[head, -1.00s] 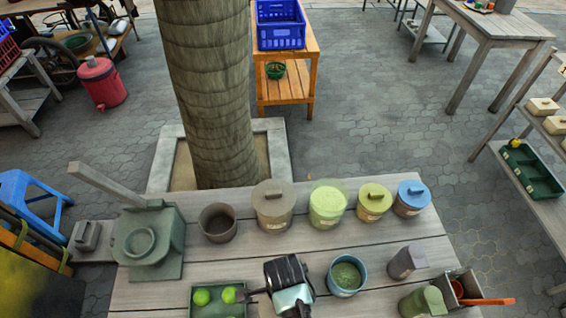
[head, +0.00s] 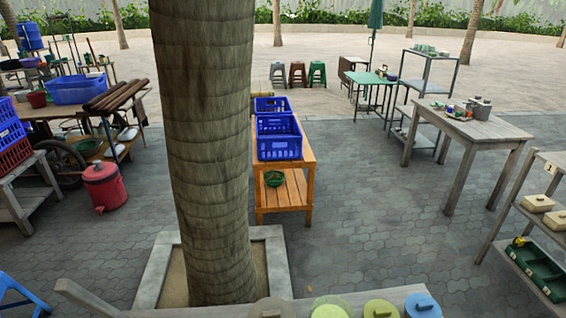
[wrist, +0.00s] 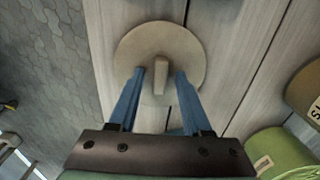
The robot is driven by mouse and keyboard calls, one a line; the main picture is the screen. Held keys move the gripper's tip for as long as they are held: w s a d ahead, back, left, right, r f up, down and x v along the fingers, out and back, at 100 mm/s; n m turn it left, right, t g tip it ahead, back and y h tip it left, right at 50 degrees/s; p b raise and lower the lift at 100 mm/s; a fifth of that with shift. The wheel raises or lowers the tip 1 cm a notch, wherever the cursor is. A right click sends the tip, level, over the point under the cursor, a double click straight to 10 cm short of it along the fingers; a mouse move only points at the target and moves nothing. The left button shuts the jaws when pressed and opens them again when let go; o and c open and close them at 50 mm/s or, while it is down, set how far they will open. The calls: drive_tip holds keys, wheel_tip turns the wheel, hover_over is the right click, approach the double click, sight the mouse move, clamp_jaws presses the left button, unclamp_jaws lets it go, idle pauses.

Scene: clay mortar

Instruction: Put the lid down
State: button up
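The lid (wrist: 128,52) is a round tan disc with a bar handle (wrist: 161,72) on top. In the wrist view it appears to lie flat on the pale table boards (wrist: 238,50), with no jar wall showing under it. My gripper (wrist: 160,76) has two blue fingers, one on each side of the handle. A gap shows between each finger and the handle, so it looks open.
A lime-green container (wrist: 282,152) and a brown labelled one (wrist: 304,92) stand right of the lid. Paving (wrist: 45,70) lies past the table's edge at left. In the head view a tree trunk (head: 203,150) rises just beyond the table, with a blue-lidded jar (head: 422,306) at the table's right.

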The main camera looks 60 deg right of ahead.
wheel_tip(320, 180, up, 12)
drive_tip(key=w+d+r+n+t+h, duration=0.3)
drive_tip(key=w+r+n+t, duration=0.35)
drive_tip(key=w+r, duration=0.9)
drive_tip(key=w+a+r+n+t+h, duration=0.1)
drive_tip(key=w+a+r+n+t, duration=0.15)
drive_tip(key=w+r, duration=0.35)
drive_tip(key=w+a+r+n+t, duration=0.1)
drive_tip(key=w+r+n+t, duration=0.25)
drive_tip(key=r, duration=0.45)
drive_tip(key=a+r+n+t, duration=0.4)
drive_tip(key=a+r, duration=0.1)
drive_tip(key=r, duration=0.7)
drive_tip(key=a+r+n+t, duration=0.4)
drive_tip(key=a+r, duration=0.1)
drive_tip(key=r, duration=0.6)
drive_tip(key=s+a+r+n+t+y, duration=0.2)
drive_tip(key=s+r, duration=0.3)
drive_tip(key=r, duration=0.3)
drive_tip(key=s+a+r+n+t+y, duration=0.2)
drive_tip(key=s+a+r+n+t, duration=0.3)
drive_tip(key=r, duration=0.4)
drive_tip(key=shift+s+a+r+p, duration=0.2)
drive_tip(key=shift+a+r+p, duration=0.05)
drive_tip(key=shift+p, duration=0.2)
